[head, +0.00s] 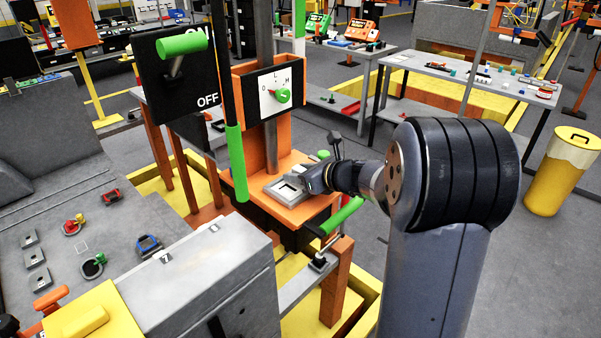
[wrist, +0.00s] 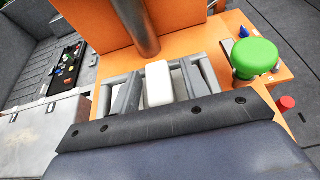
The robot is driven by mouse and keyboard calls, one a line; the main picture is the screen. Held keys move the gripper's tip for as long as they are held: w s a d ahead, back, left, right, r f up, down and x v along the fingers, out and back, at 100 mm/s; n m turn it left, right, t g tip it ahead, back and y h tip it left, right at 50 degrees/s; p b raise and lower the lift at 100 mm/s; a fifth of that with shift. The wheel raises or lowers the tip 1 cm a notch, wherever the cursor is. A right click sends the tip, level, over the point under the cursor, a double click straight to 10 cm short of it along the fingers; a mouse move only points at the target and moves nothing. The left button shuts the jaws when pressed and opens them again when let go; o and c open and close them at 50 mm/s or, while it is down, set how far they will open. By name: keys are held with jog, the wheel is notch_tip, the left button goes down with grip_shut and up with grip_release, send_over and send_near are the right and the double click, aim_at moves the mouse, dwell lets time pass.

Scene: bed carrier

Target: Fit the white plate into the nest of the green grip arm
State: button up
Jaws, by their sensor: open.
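A white block-like piece (wrist: 158,84), which looks like the white plate, stands in a grey frame on the orange shelf. The frame (head: 272,190) also shows in the head view, with a pale area inside it. My gripper (head: 314,181) is at the frame's right side, low over the shelf, and is open. In the wrist view its dark body fills the bottom and hides the near part of the frame. I cannot tell whether a jaw touches the white piece. Several green grips show; a long one (head: 236,163) hangs upright left of the frame. Which one belongs to the nest is unclear.
A metal post (head: 271,145) and a dial panel (head: 281,92) rise behind the shelf (head: 297,215). A round green knob (wrist: 255,57) and a red cylinder (wrist: 287,102) are to the right. Another green grip (head: 342,215) sticks out below my gripper. Grey consoles stand left.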

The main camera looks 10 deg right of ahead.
jog(key=b+v, duration=0.1)
jog(key=v, duration=1.1)
jog(key=p+x, duration=0.1)
jog(key=x, duration=1)
jog(key=shift+w+a+f, duration=0.1)
jog(key=shift+w+a, duration=0.15)
jog(key=shift+w, duration=0.25)
jog(key=shift+r, duration=0.8)
